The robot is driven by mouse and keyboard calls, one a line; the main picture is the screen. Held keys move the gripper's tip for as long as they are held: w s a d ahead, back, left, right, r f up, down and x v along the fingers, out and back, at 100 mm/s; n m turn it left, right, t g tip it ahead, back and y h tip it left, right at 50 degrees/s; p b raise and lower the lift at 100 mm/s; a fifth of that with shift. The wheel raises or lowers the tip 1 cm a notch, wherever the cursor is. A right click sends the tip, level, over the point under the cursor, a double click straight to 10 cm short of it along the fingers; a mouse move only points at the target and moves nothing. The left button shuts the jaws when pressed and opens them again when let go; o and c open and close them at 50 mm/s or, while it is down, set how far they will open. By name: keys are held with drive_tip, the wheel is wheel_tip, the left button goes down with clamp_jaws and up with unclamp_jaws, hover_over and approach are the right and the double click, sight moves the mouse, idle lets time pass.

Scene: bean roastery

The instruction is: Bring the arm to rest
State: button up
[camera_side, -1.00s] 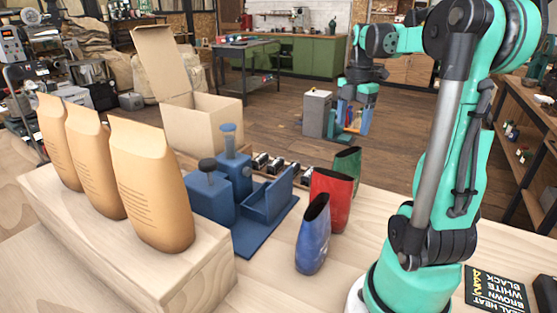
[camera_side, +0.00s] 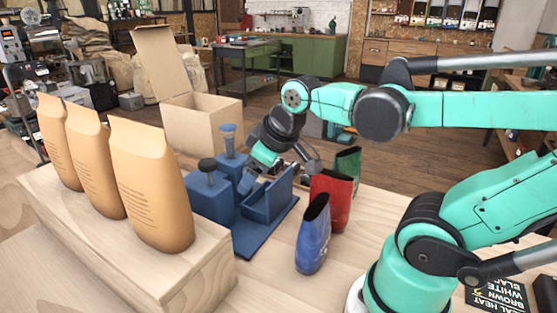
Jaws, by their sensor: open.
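My gripper (camera_side: 266,172) hangs over the blue fixture (camera_side: 262,232), near the fixture's upright plate. It points downward with its jaws open, and I see nothing held between them. The fingertips are small and partly lost against the blue parts, so I cannot tell whether they touch the fixture. My arm reaches in from the right, with its forearm nearly level across the upper right of the picture.
Three tan bags (camera_side: 152,190) stand on a wooden block at left. Open blue (camera_side: 313,243), red (camera_side: 330,197) and green (camera_side: 348,163) pouches stand right of the fixture. An open cardboard box (camera_side: 203,128) is behind. A dark sign (camera_side: 500,297) lies at lower right.

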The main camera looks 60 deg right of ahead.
drive_tip(key=a, duration=0.1)
drive_tip(key=a+f+m, duration=0.1)
drive_tip(key=a+m+t, duration=0.1)
drive_tip(key=shift+s+a+f+y, duration=0.3)
drive_tip(key=shift+a+y, duration=0.1)
idle(0.8)
